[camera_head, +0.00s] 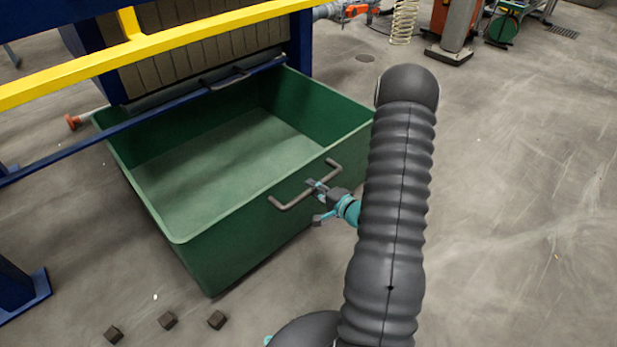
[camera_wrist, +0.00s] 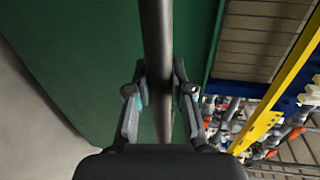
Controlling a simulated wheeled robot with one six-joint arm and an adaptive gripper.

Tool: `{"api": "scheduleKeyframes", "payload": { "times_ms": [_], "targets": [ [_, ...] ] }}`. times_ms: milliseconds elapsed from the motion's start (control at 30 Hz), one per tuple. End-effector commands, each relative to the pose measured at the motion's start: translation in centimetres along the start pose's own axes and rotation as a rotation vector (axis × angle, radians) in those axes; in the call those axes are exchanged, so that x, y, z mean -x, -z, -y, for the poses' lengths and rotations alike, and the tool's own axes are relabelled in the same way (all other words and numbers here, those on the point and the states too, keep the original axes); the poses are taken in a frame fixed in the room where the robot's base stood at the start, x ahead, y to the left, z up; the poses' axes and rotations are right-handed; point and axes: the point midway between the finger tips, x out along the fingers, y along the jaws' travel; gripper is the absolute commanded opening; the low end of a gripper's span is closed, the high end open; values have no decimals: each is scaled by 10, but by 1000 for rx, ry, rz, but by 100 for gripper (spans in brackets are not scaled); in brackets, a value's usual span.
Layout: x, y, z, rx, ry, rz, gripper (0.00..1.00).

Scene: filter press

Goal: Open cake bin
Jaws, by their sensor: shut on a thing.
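The cake bin (camera_head: 232,243) is a large green open-topped box, and its inside looks empty. It stands partly pulled out from under the press, with its far end near the press plates. A dark bar handle (camera_head: 290,197) is on its near right wall. My gripper (camera_head: 317,201) is at the middle of this handle. In the wrist view, my gripper (camera_wrist: 160,95) has one finger on each side of the handle (camera_wrist: 157,45) and is shut on it. A second handle (camera_head: 224,79) shows at the bin's far side.
A yellow rail (camera_head: 190,42) and a blue rail (camera_head: 70,145) of the press cross above and beside the bin. Three small dark blocks lie on the floor at the front, one of them a cube (camera_head: 217,320). The floor (camera_head: 520,220) to the right is clear.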

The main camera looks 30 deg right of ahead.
Motion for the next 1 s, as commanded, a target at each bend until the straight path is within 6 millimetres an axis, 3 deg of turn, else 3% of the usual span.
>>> {"api": "scheduleKeyframes", "payload": {
  "times_ms": [533, 567, 667, 1000],
  "targets": [
    [8, -6, -2, 5, 0, 13, 0],
    [8, -6, -2, 5, 0, 13, 24],
    [8, -6, -2, 5, 0, 12, 47],
    [10, -6, -2, 4, 0, 12, 47]
  ]
}}
